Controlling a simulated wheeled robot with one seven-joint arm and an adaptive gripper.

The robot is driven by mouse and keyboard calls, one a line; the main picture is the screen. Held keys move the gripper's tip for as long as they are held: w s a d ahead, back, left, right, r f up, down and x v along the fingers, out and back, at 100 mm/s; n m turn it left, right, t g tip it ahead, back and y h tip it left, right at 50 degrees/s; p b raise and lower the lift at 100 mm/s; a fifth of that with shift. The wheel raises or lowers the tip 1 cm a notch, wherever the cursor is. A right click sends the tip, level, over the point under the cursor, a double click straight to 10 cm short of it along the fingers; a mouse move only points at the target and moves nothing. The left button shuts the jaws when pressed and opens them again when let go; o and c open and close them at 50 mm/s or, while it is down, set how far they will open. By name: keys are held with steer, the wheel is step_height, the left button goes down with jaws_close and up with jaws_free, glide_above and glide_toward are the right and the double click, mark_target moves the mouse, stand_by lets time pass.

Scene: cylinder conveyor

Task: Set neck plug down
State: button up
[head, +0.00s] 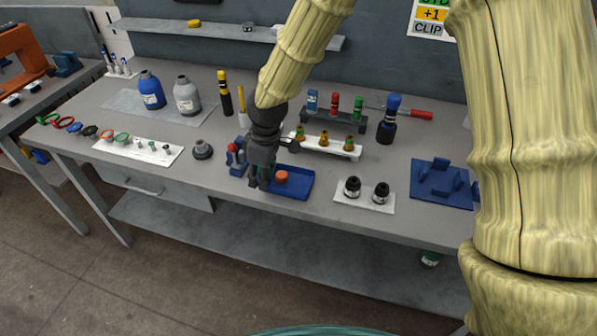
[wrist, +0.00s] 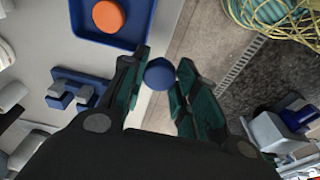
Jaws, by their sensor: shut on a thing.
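A small round blue piece, which I take for the neck plug (wrist: 159,73), sits between the fingertips of my gripper (wrist: 160,80) in the wrist view. My gripper is shut on it, with a dark finger on each side. In the head view my gripper (head: 259,181) points down near the left end of a shallow blue tray (head: 300,190); the held plug cannot be made out there. An orange round plug (head: 281,177) lies in the tray, and it also shows in the wrist view (wrist: 108,17).
A blue and red fixture (head: 236,158) stands just left of my gripper. A white rack (head: 325,147) with several small fittings is behind the tray. A white plate with two black caps (head: 352,187) is to the right, then a blue fixture (head: 441,184). The table's front edge is close.

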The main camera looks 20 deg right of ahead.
steer(key=d+p, duration=0.1)
steer(key=d, duration=0.2)
steer(key=w+d+p, duration=0.1)
steer(key=d, duration=0.3)
steer(key=d+f+p, duration=0.1)
steer(key=d, duration=0.3)
steer(key=shift+w+p, duration=0.3)
steer(key=shift+p, duration=0.1)
steer(key=shift+f+p, duration=0.9)
steer(key=shift+f, duration=0.95)
steer(key=shift+f, duration=0.15)
steer(key=o, duration=0.7)
steer(key=shift+o, duration=0.2)
steer(key=shift+r, duration=0.2)
step_height(320, 180, up, 12)
steer(key=s+d+b, duration=0.1)
steer(key=b, duration=0.3)
steer(key=shift+d, duration=0.25)
steer(key=shift+f, duration=0.1)
